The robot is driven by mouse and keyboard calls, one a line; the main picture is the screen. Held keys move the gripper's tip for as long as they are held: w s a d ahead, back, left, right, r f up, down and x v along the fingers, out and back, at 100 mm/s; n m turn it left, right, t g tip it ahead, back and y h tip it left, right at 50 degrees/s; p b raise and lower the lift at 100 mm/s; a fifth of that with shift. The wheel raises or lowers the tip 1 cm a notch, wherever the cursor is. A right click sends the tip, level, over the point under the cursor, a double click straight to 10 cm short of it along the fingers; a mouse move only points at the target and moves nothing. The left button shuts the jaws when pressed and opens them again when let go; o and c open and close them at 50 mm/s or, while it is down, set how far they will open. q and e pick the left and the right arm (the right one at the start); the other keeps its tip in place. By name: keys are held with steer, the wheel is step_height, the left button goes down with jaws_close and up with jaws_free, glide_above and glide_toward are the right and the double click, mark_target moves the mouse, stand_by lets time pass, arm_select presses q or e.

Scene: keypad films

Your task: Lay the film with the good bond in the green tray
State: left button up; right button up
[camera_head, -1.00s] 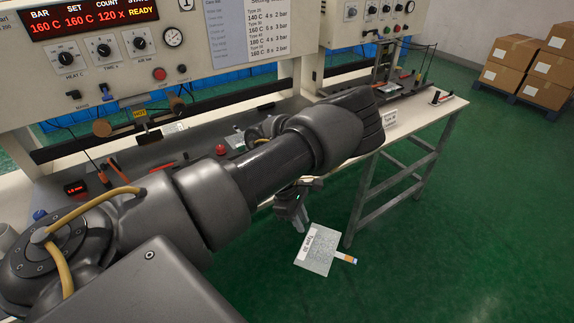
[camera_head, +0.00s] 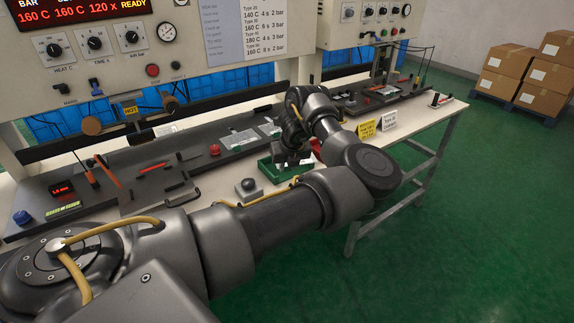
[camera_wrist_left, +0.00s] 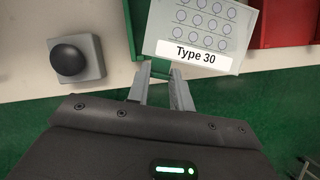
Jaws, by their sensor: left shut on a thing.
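My left gripper (camera_head: 290,160) is over the green tray (camera_head: 266,174) on the bench in the head view. In the left wrist view the same gripper (camera_wrist_left: 161,72) is shut on a pale film (camera_wrist_left: 205,22), by the edge near its "Type 30" label. Rows of round marks show on the film. The film lies over the green tray (camera_wrist_left: 134,22), hiding much of it; I cannot tell whether it touches the tray floor. My right gripper is not in view.
A red tray (camera_wrist_left: 283,25) is right of the film. A grey box with a black dome button (camera_head: 248,187) stands left of the green tray. Other films (camera_head: 240,138) lie on the dark plate behind. Yellow (camera_head: 365,130) and white cards (camera_head: 389,122) stand to the right.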

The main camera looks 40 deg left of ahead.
arm_select(q)
steer(key=shift+w+a+r+n+g, duration=0.1)
steer(key=shift+w+a+n+g, duration=0.1)
steer(key=shift+n, duration=0.4)
steer(key=shift+w+a+r+n+g, duration=0.1)
steer(key=shift+w+a+n+g, duration=0.1)
steer(key=shift+n, duration=0.4)
steer(key=shift+a+r+n+g+y+b, duration=0.15)
steer(key=shift+n+g+y+b, duration=0.15)
steer(key=shift+n, duration=0.3)
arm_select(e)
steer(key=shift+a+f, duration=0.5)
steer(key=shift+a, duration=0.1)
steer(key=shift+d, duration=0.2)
